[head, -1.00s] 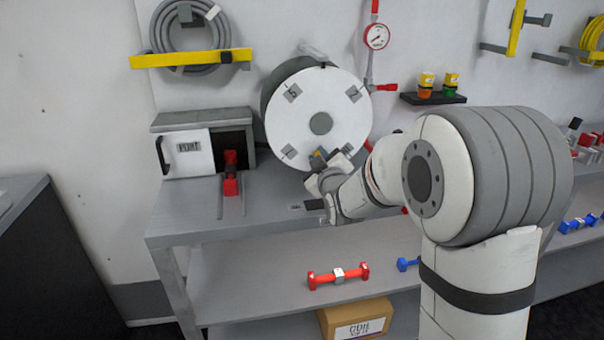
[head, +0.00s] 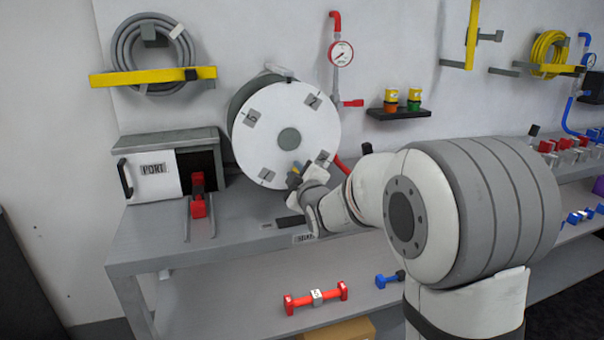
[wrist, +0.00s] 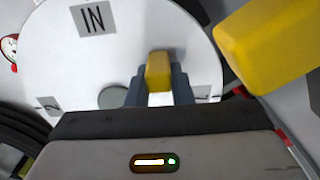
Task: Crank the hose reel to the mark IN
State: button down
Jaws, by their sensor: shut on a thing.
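The hose reel (head: 262,145) stands on the bench with its white disc facing me, a grey hub in the middle and grey number tags around the rim. My gripper (head: 297,174) is at the disc's lower edge. In the wrist view, my gripper (wrist: 158,88) has its grey fingers shut on the yellow crank knob (wrist: 158,70). The IN tag (wrist: 93,18) is clear on the disc in that view, up and left of the knob. In the head view, I cannot tell which lower tag is IN, and the gripper hides most of the knob.
A white-doored box (head: 153,177) and a red handle (head: 198,197) sit left of the reel. A gauge (head: 341,53) and a small black shelf (head: 399,113) are on the wall at right. A large yellow block (wrist: 268,42) fills the wrist view's upper right.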

jog(key=c, duration=1.3)
grip_release()
jog(key=shift+w+r, duration=0.1)
jog(key=shift+w, duration=0.05)
jog(key=shift+v, duration=3.9)
